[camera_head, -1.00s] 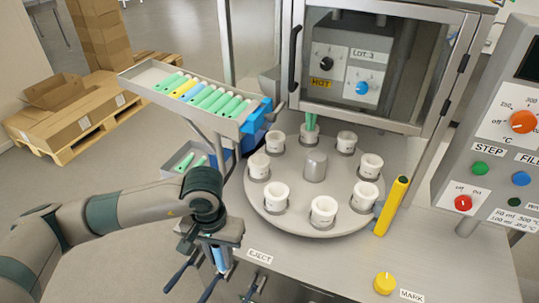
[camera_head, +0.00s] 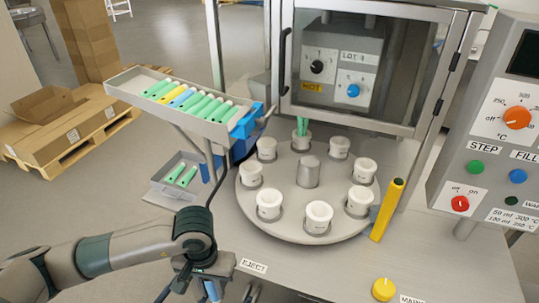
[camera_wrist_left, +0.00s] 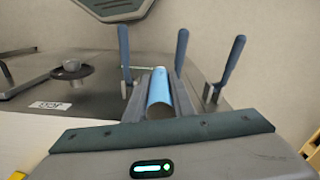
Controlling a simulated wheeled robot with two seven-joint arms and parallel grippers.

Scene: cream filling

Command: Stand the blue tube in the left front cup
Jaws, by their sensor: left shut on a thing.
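The blue tube (camera_head: 211,290) is held in my left gripper (camera_head: 205,284), low in the head view by the table's front left edge. Its lower part is cut off by the frame. In the left wrist view the blue tube (camera_wrist_left: 160,92) lies between the closed fingers of my left gripper (camera_wrist_left: 160,84). The left front cup (camera_head: 268,205) is white, stands upright on the round turntable (camera_head: 290,222), and looks empty. My gripper is apart from it, to its lower left in the head view. My right gripper is not in view.
Other white cups ring the turntable; the back one holds a green tube (camera_head: 303,127). A sloped tray (camera_head: 122,87) of tubes and a lower bin (camera_head: 163,188) are at the left. A yellow post (camera_head: 386,210) stands right of the turntable. A metal hub (camera_head: 308,172) is at its centre.

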